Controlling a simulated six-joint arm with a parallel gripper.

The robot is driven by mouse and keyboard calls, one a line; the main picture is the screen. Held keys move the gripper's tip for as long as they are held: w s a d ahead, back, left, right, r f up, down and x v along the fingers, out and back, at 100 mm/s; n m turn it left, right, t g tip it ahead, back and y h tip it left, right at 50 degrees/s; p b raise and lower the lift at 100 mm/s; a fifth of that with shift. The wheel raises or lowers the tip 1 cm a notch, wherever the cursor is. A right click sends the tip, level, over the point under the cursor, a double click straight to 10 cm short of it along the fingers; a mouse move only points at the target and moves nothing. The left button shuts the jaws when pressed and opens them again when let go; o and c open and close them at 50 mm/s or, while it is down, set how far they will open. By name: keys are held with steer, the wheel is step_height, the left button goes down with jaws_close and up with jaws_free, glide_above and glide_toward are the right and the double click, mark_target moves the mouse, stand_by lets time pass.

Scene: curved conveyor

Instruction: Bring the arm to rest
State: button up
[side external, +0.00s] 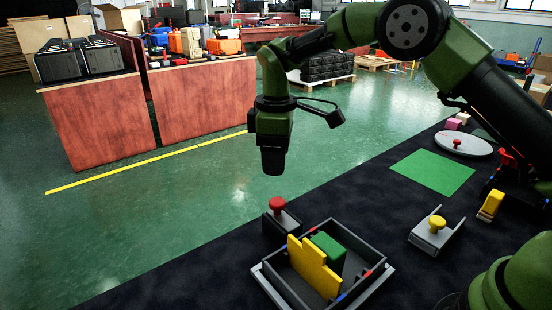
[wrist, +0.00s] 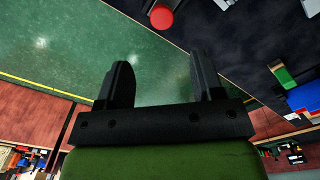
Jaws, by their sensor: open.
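My gripper (side external: 272,160) hangs pointing down, above the green floor and just past the far edge of the dark work table (side external: 360,190) in the side view. In the wrist view the two dark fingers of my gripper (wrist: 162,88) stand well apart, with only floor showing between them. It holds nothing and touches nothing. My arm reaches in from the upper right, bent at the elbow.
A red knob on a dark block (side external: 277,204) stands below my gripper; it also shows in the wrist view (wrist: 161,17). A grey tray (side external: 262,269) holds yellow and green pieces. A green mat (side external: 432,172), a yellow-knobbed block (side external: 436,228) and a round white plate (side external: 477,145) lie right.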

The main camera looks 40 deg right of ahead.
steer(key=s+d+r+m+t+y, duration=0.1)
steer(key=s+d+r+m+t, duration=0.15)
steer(key=s+r, duration=0.4)
steer(key=s+d+r+m+t, duration=0.1)
steer(key=s+r+m, duration=0.35)
steer(key=r, duration=0.35)
steer(key=s+m+t+y, duration=0.1)
steer(key=s+m+t, duration=0.2)
steer(key=s, duration=1.2)
steer(key=m, duration=0.3)
steer(key=shift+d+f+t, duration=0.2)
steer(key=shift+d+t, duration=0.15)
steer(key=shift+d, duration=0.05)
